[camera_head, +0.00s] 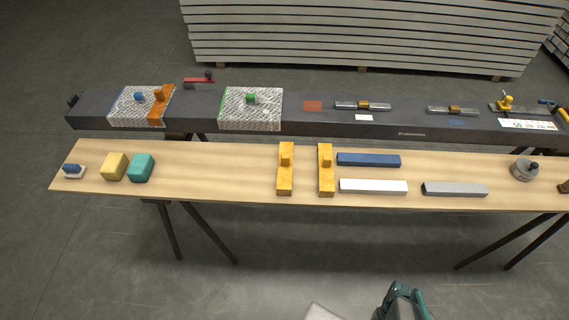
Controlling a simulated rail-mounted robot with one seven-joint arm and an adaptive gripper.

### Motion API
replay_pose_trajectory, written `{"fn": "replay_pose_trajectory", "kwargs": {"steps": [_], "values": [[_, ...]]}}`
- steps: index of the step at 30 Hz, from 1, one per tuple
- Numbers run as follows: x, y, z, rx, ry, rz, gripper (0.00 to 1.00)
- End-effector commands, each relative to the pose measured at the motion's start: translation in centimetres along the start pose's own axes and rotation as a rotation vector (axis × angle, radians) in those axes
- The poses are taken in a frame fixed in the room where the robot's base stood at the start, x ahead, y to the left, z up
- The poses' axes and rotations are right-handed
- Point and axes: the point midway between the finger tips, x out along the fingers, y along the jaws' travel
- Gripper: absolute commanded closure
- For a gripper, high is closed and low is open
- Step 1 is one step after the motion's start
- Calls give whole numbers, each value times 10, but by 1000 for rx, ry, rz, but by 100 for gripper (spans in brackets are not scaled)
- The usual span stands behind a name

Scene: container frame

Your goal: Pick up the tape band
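I see nothing that I can name for certain as the tape band. A round grey, roll-like thing (524,171) with a dark top lies near the right end of the wooden bench (232,188); it may be the tape, but it is too small to tell. A dark teal and black part of mine (403,302), probably my gripper, shows at the bottom edge, partly cut off. It is in front of the bench and well apart from everything on it. Its fingertips are not clear, and I see nothing held.
The bench holds a yellow block (114,167), a teal block (141,168), two orange-yellow L-shaped pieces (285,175), and blue (369,160), white (373,187) and grey bars (454,189). Behind stands a dark beam (200,110) with clamps and patterned sheets. Bench space between teal block and L-pieces is clear.

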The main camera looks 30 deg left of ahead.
Motion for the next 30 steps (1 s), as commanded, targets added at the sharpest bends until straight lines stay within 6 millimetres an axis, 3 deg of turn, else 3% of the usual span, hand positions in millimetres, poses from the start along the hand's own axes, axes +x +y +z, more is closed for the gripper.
{"fn": "replay_pose_trajectory", "kwargs": {"steps": [11, 16, 17, 26, 30], "values": [[0, 0, 0, 0, 0, 0, 13], [0, 0, 0, 0, 0, 0, 40], [0, 0, 0, 0, 0, 0, 42], [-1, 0, 1, 0, 0, 0, 42], [-15, 0, 10, 0, 0, 0, 42]]}}
